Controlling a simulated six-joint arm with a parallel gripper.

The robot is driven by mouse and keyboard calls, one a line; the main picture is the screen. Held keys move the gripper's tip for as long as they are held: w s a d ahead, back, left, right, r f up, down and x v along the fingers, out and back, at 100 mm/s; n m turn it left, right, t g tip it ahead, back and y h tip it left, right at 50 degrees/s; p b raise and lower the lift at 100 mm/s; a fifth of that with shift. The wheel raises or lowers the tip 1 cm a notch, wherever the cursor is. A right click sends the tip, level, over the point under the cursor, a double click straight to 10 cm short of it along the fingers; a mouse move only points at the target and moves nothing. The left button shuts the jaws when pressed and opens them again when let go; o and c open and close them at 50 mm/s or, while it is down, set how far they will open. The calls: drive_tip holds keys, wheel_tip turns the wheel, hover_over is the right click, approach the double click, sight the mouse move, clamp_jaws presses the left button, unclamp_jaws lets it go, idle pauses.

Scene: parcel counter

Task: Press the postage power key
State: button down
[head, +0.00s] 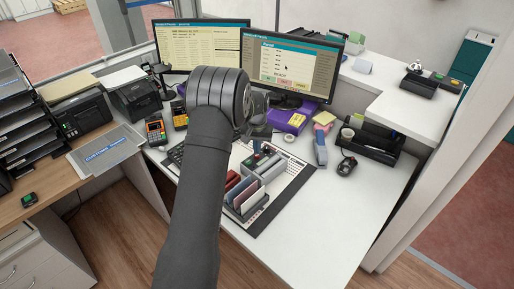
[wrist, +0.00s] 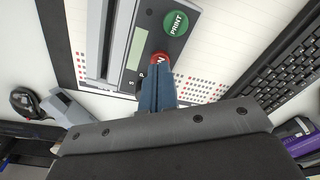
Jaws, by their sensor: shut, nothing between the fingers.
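The postage machine (wrist: 136,45) is a grey unit with a pale display, lying on a printed sheet in the wrist view. It carries a green PRINT key (wrist: 176,23) and a red key (wrist: 160,60) with a partly covered white letter. Another dark key beside the red one is mostly hidden by the fingers. My gripper (wrist: 158,72) is shut and empty, its blue fingertips overlapping the lower edge of the red key. I cannot tell whether they touch it. In the head view the machine (head: 264,165) is partly visible past my arm, and the fingertips cannot be made out.
A black keyboard (wrist: 285,72) lies to the right in the wrist view. In the head view, a card holder (head: 246,197) stands close in front of the machine. Two monitors (head: 291,63) stand behind. The white counter (head: 315,220) is clear at front right.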

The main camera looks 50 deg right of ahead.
sight(257, 156)
drive_tip(key=shift+f, duration=0.7)
idle(0.4)
drive_tip(key=shift+r, duration=0.75)
wheel_tip(257, 156, up, 7)
drive_tip(key=shift+f, duration=0.15)
idle(3.8)
drive_tip(key=shift+r, duration=0.5)
idle(0.5)
drive_tip(key=s+a+r+n, duration=1.1)
drive_tip(key=s+a, duration=0.1)
drive_tip(key=a, duration=0.3)
drive_tip(key=shift+s+a+r, duration=0.3)
drive_tip(key=shift+s+a, duration=0.05)
drive_tip(key=shift+s, duration=0.05)
